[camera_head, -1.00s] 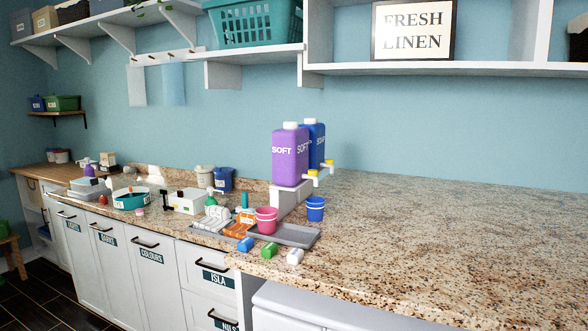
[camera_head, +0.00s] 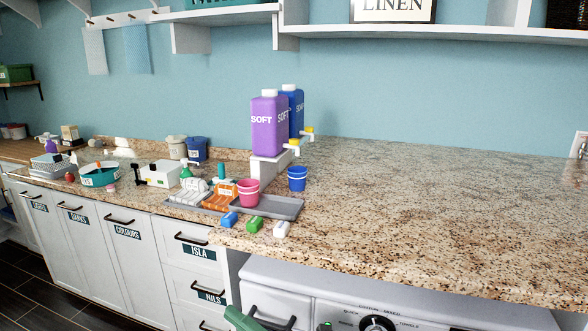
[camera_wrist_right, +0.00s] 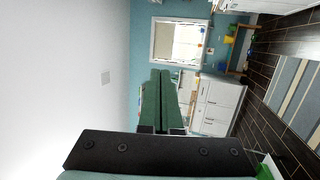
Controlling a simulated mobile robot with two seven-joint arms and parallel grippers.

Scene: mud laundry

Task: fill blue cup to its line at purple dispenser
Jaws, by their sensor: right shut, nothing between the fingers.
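The blue cup (camera_head: 297,178) stands upright on the granite counter, right of the white stand, and looks empty of any gripper. The purple dispenser (camera_head: 269,125), marked SOFT, stands on the white stand (camera_head: 268,167). My right gripper (camera_wrist_right: 160,73) shows green fingers pressed together, empty.
A blue dispenser (camera_head: 296,106) stands behind the purple one. A grey tray (camera_head: 280,208) with a pink cup (camera_head: 248,192) lies left of the blue cup. Blue, green and white small blocks lie in front. The counter (camera_head: 430,210) to the right is clear. A washing machine (camera_head: 400,305) is below.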

